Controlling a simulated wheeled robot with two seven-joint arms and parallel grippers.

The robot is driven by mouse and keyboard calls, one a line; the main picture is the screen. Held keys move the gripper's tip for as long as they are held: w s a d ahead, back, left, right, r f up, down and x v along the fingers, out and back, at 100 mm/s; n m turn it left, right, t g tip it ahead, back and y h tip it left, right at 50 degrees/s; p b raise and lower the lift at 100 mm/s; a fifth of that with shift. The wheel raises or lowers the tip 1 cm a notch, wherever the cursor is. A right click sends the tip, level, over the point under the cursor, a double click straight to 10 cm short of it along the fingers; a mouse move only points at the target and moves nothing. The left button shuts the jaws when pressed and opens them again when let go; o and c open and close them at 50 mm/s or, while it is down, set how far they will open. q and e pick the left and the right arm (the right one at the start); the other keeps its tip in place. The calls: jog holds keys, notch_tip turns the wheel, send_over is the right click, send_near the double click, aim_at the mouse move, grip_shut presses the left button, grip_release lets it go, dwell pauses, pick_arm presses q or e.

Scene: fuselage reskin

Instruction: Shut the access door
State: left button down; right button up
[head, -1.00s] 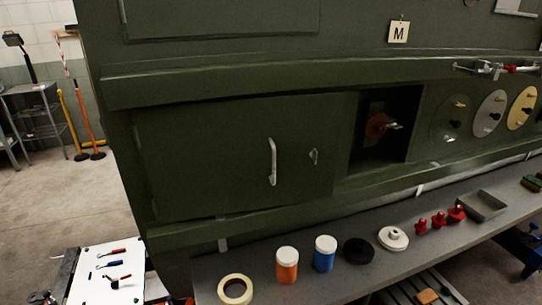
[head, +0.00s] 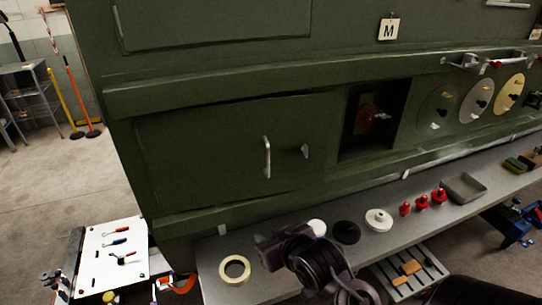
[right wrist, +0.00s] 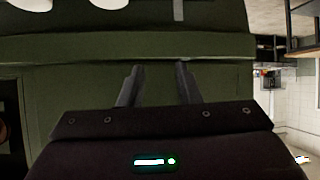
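The access door (head: 205,150) is a wide green panel low on the green fuselage side. It has a pale upright bar handle (head: 267,157) and a small latch (head: 305,151) near its right edge. A dark line runs along its top edge; I cannot tell how far it stands from the frame. My right gripper (head: 283,243) is low in front of the shelf, below the door and apart from it. In the right wrist view its two fingers (right wrist: 158,85) are apart with nothing between them, facing green skin. My left gripper is not in view.
A dark recess (head: 390,105) with an orange fitting (head: 368,117) lies right of the door. The grey shelf (head: 210,268) below bears a tape ring (head: 234,270), discs, red parts and a tray (head: 464,187). A white tool board (head: 100,262) stands at lower left.

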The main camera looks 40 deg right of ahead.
aim_at(269, 158)
jog(key=w+d+r+m+t+h, duration=0.15)
jog(key=d+r+t, duration=0.45)
jog(key=r, duration=0.6)
jog(key=w+b, duration=0.2)
jog(key=b, duration=0.1)
jog(key=w+b, duration=0.2)
jog(key=b, duration=0.1)
jog(key=w+b, duration=0.2)
jog(key=b, duration=0.2)
jog(key=shift+d+f, duration=0.35)
jog(key=shift+w+d+r+p, duration=0.1)
jog(key=shift+w+r+p, duration=0.25)
jog(key=shift+w+p, duration=0.2)
jog(key=shift+w+f, duration=0.1)
jog(key=shift+w, duration=0.55)
jog(key=shift+c, duration=0.4)
grip_shut()
jog(key=shift+d, duration=0.1)
